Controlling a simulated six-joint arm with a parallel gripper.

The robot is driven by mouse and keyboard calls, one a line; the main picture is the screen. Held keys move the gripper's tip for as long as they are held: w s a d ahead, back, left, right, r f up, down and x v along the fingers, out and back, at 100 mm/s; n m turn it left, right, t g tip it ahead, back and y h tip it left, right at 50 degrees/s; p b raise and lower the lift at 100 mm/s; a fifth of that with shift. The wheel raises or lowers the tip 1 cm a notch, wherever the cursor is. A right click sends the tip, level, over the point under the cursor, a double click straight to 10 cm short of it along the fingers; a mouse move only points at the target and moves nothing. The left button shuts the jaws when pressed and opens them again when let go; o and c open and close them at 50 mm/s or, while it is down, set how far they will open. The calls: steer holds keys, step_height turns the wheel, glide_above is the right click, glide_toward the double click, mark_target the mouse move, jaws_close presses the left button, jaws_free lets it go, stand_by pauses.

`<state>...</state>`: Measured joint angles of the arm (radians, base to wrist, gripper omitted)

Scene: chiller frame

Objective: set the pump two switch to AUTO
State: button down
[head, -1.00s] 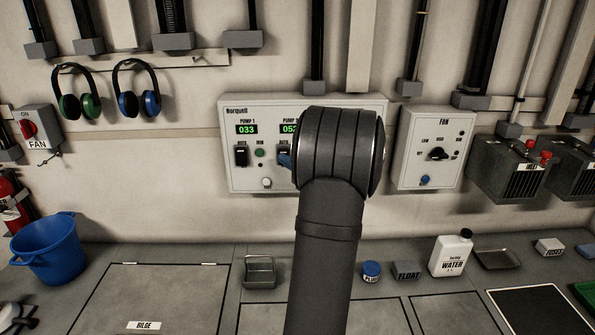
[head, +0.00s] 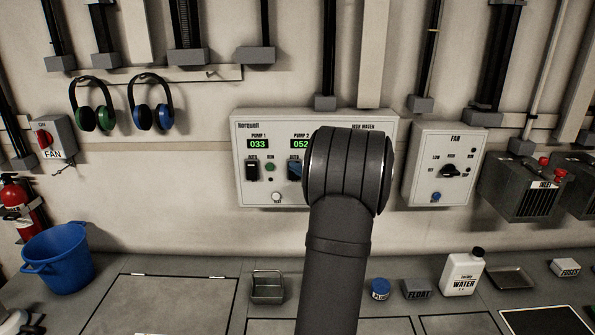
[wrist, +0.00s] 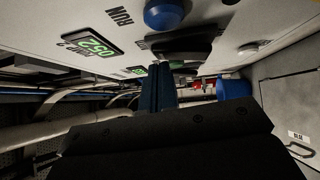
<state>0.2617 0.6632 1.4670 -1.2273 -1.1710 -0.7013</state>
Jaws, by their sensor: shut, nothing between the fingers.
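The Norquell panel (head: 240,190) is on the wall, with PUMP 1 and PUMP 2 displays reading 033 and 052. The pump two switch (head: 293,162) is dark and mostly hidden behind my arm and gripper in the head view. In the wrist view the dark switch (wrist: 190,46) is beside a blue round lamp (wrist: 163,15) marked RUN. My gripper's blue fingers (wrist: 160,84) are shut and empty, with tips right at the switch. I cannot tell whether they touch it. The switch's position and its labels are not readable.
The pump one switch (head: 252,168) is just left on the same panel, with a green lamp (head: 270,168) beside it. A FAN box (head: 420,185) is to the right.

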steer(key=shift+s, duration=0.1)
steer(key=s+d+r, duration=0.2)
steer(key=s+d, duration=0.5)
steer(key=s, duration=0.3)
steer(key=shift+s, duration=0.35)
steer(key=f+x, duration=0.2)
steer(key=x, duration=0.7)
steer(key=s+d+f, duration=0.2)
steer(key=s+d, duration=0.2)
steer(key=s, duration=0.1)
steer(key=shift+f+n+y, duration=0.15)
steer(key=shift+n+y, duration=0.25)
steer(key=shift+d, duration=0.1)
